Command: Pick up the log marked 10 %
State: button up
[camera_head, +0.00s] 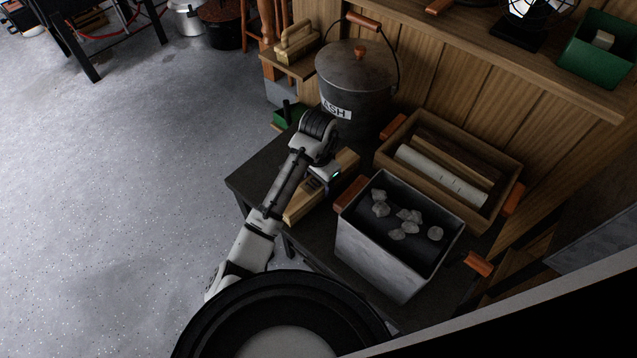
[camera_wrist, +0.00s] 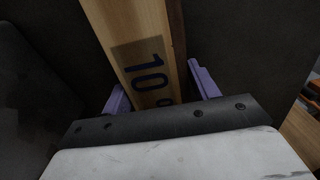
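The log marked 10 (camera_head: 303,202) is a pale, squared piece of wood lying on the dark table, left of the metal box. In the wrist view, the log (camera_wrist: 142,38) runs up through the middle, with a dark blue "10" and part of a further sign on its top face. My gripper (camera_head: 330,176) is over the log's middle in the head view. In the wrist view, my gripper's purple fingers (camera_wrist: 158,80) stand open, one on each side of the log. A narrow gap shows at the right finger; contact at the left is unclear.
A metal box (camera_head: 372,252) with several pale lumps stands right of the log. Behind it is a wooden crate (camera_head: 385,160) holding logs. A lidded ash bucket (camera_head: 352,85) stands at the back. The dark table (camera_head: 262,178) has bare room at its left edge.

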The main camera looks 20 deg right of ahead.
jog(key=c, duration=0.9)
jog(key=shift+c, duration=0.2)
